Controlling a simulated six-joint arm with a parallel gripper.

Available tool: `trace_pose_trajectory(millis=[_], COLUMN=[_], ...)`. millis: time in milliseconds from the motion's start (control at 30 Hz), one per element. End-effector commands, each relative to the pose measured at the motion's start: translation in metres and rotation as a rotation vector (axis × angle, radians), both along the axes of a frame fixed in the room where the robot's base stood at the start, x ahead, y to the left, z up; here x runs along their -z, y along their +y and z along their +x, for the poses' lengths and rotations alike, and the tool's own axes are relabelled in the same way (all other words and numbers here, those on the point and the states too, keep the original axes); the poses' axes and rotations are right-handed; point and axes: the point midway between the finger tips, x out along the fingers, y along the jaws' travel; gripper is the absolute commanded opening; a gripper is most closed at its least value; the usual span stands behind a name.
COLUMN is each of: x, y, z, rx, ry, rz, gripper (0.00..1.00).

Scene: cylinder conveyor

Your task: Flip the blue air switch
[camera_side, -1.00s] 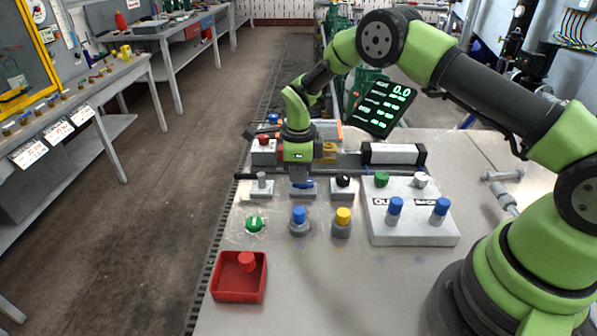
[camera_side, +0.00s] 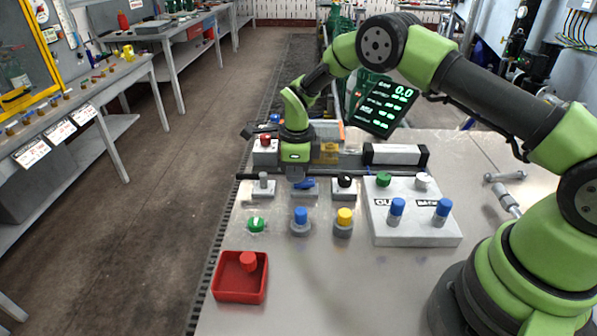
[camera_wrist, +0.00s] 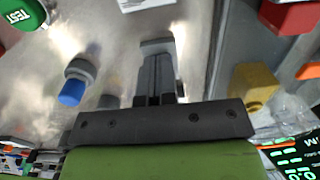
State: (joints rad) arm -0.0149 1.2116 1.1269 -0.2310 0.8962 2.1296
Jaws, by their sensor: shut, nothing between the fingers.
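The blue air switch (camera_side: 305,184) is a small blue lever on a light base, between a grey-handled switch and a black-knobbed one. My gripper (camera_side: 296,175) points down just above and behind it, partly covering it in the side view. I cannot tell whether the fingertips touch the lever. In the wrist view, my gripper's fingers (camera_wrist: 156,78) are closed together with nothing between them. A pale grey plate shows just beyond the tips there, and the blue lever is hidden.
The grey-handled switch (camera_side: 263,184) and black-knobbed switch (camera_side: 344,185) flank it closely. In front stand a green button (camera_side: 257,224), a blue-capped cylinder (camera_side: 300,221) and a yellow-capped cylinder (camera_side: 344,221). A red tray (camera_side: 225,289) lies nearer. A red-topped block (camera_side: 265,145) stands behind.

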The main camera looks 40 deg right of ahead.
Motion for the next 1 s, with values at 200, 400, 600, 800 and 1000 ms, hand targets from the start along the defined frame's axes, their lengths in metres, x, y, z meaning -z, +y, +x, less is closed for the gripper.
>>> trace_pose_trajectory(millis=[200, 400, 600, 800, 1000], x=[0.008, 0.008, 0.007, -0.006, -0.051], y=[-0.01, -0.013, -0.014, -0.013, -0.012], z=[-0.018, -0.02, -0.021, -0.018, -0.013], rx=[0.002, 0.003, 0.004, 0.005, 0.002], ry=[0.047, 0.048, 0.05, 0.041, 0.016], rz=[-0.004, -0.006, -0.006, -0.006, -0.004], gripper=[0.0, 0.0, 0.0, 0.0, 0.0])
